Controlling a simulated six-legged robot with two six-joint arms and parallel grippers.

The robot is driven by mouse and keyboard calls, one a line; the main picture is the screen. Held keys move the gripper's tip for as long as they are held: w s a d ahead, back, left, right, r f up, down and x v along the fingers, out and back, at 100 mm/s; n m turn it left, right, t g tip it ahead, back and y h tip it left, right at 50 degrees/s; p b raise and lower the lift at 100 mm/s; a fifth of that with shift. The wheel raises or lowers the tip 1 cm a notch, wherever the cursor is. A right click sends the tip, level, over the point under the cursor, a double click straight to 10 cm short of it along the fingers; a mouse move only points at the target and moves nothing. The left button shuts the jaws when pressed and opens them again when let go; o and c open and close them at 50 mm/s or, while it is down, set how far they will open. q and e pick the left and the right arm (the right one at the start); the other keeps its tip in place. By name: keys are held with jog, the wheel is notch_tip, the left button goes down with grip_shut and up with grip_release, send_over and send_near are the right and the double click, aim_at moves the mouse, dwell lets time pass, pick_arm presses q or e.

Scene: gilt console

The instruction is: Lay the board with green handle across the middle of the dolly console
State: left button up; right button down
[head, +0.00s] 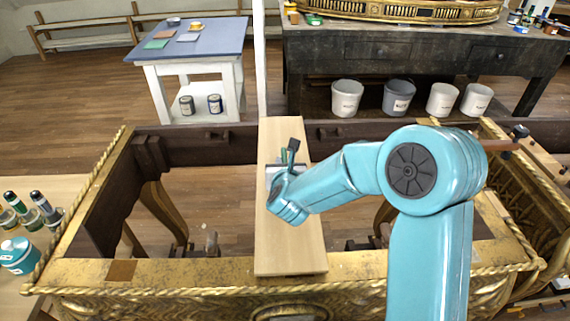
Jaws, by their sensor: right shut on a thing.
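The board (270,240) is a long pale wooden plank. It spans from the back rail of the gilt console (190,270) to its front rail, near the middle of the open frame. Both its ends overlap the rails; I cannot tell whether it rests on them or hangs just above. My right gripper (284,165) is over the middle of the board, shut on its green handle (283,156), which is mostly hidden by the gripper. My left gripper is not in view.
A bench with several green and teal jars (30,215) stands at the left. A blue-topped table (215,40) and a dark workbench (430,50) stand behind, with several white buckets (346,98) under the workbench. The console's inside is open to the floor.

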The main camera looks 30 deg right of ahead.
dwell(0.4)
jog(key=shift+c, duration=0.7)
grip_release()
jog(key=shift+f, duration=0.15)
jog(key=shift+r+p, duration=2.3)
jog(key=shift+r, duration=2.3)
